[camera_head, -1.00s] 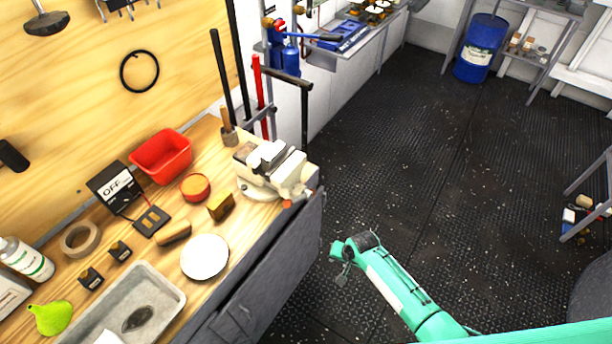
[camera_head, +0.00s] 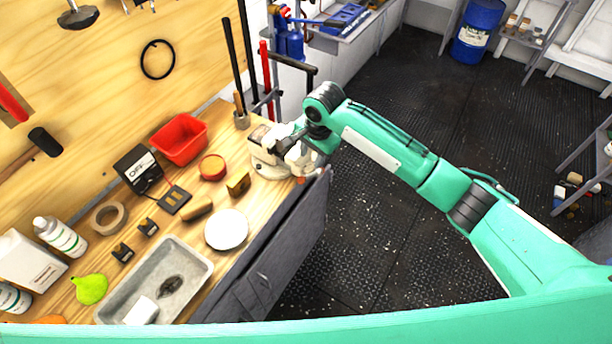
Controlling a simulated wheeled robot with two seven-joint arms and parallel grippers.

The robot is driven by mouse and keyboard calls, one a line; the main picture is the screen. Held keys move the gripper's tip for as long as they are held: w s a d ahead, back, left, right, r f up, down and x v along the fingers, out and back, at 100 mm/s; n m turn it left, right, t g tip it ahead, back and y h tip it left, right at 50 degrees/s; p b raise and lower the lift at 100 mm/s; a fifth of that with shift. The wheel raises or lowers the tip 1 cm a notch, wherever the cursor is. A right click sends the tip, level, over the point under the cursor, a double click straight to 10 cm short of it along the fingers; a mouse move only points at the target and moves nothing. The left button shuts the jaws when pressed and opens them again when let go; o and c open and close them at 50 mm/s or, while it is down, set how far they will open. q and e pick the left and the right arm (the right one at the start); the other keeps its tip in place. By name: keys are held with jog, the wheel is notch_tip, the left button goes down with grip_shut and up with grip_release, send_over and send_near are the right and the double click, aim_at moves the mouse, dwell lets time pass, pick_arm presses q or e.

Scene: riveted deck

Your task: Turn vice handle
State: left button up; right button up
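The cream-coloured bench vice (camera_head: 268,168) stands at the right front corner of the wooden workbench. My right arm reaches in from the right, and its gripper (camera_head: 283,143) is over the top of the vice, covering part of the jaws. The fingers are small and dark against the vice, so I cannot tell whether they are open or touch it. The vice handle is not clearly visible; a small orange-red tip (camera_head: 300,180) shows at the front, below my wrist. My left gripper is not in view.
A grey tray (camera_head: 192,262) is nearer. Long-handled tools stand behind the vice.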

aim_at(307, 176)
jog(key=f+p, duration=0.1)
jog(key=f, duration=0.2)
jog(key=f+p, duration=0.1)
jog(key=f, duration=0.3)
jog(key=w+a+f+p, duration=0.1)
jog(key=f, duration=0.2)
jog(key=shift+w+a+f, duration=0.1)
jog(key=shift+f, duration=0.15)
jog(key=shift+w+f, duration=0.1)
jog(key=shift+f, duration=0.9)
jog(key=shift+c, duration=0.2)
grip_shut()
